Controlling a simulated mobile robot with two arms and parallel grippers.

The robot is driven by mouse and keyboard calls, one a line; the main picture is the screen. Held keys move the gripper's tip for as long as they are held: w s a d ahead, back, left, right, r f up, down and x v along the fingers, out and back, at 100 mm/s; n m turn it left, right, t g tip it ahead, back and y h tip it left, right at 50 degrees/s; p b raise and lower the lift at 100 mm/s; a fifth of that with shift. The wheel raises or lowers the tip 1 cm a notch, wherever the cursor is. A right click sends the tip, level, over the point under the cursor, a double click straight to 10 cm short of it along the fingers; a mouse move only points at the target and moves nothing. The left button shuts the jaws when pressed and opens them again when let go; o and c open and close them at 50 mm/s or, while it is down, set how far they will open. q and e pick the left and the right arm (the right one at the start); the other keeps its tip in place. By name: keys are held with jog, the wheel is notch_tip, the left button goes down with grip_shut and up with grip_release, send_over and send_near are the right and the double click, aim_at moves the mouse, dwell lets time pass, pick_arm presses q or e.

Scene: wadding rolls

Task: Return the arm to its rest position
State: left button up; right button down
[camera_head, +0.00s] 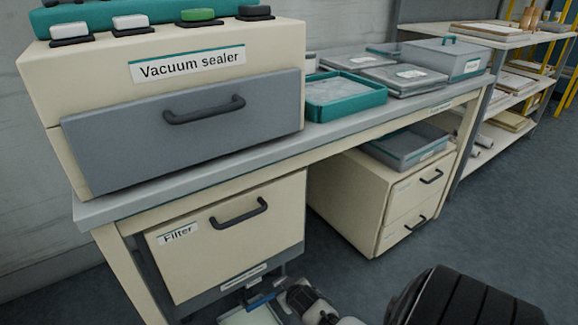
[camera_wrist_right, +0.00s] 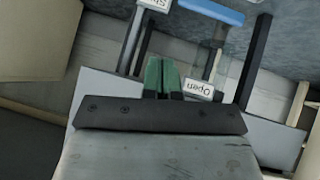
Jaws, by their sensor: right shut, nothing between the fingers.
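My right gripper (camera_wrist_right: 162,75) shows in the wrist view with its two green fingers together and nothing between them. My left gripper is in neither view.
The vacuum sealer (camera_head: 180,62) stands on the workbench (camera_head: 290,142), with a teal tray (camera_head: 345,110) beside it. A cream drawer cabinet (camera_head: 345,200) stands under the bench. Shelving (camera_head: 490,38) is at the back right. Open floor (camera_head: 500,190) lies right of the cabinet.

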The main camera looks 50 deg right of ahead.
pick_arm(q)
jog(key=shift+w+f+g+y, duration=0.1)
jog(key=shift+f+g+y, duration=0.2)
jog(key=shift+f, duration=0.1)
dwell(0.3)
